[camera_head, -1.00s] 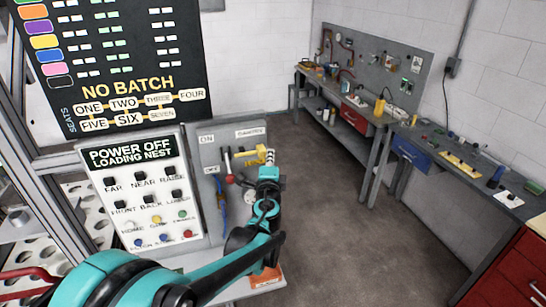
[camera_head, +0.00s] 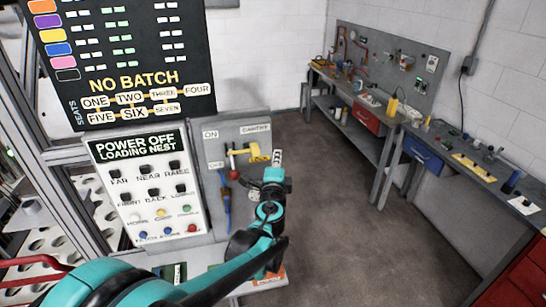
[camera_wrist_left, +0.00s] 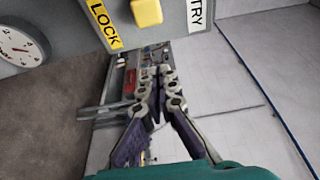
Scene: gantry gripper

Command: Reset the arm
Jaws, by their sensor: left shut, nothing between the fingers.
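My left gripper (camera_wrist_left: 158,75) shows in the wrist view with its fingers together and nothing between them. In the head view the left gripper (camera_head: 277,158) is at the end of my teal and black arm, just right of a grey switch panel. The panel (camera_head: 212,152) carries a yellow handle (camera_head: 255,152) and a red-knobbed lever near ON and OFF labels. The yellow handle (camera_wrist_left: 147,12) also shows at the top of the wrist view, beside a LOCK label, apart from the fingers. My right gripper is not in view.
A white button panel (camera_head: 150,195) reads POWER OFF, LOADING NEST. A black board (camera_head: 125,60) reads NO BATCH above it. A workbench (camera_head: 400,130) with tools stands along the right wall. Open floor (camera_head: 330,210) lies between. A dial (camera_wrist_left: 20,45) shows in the wrist view.

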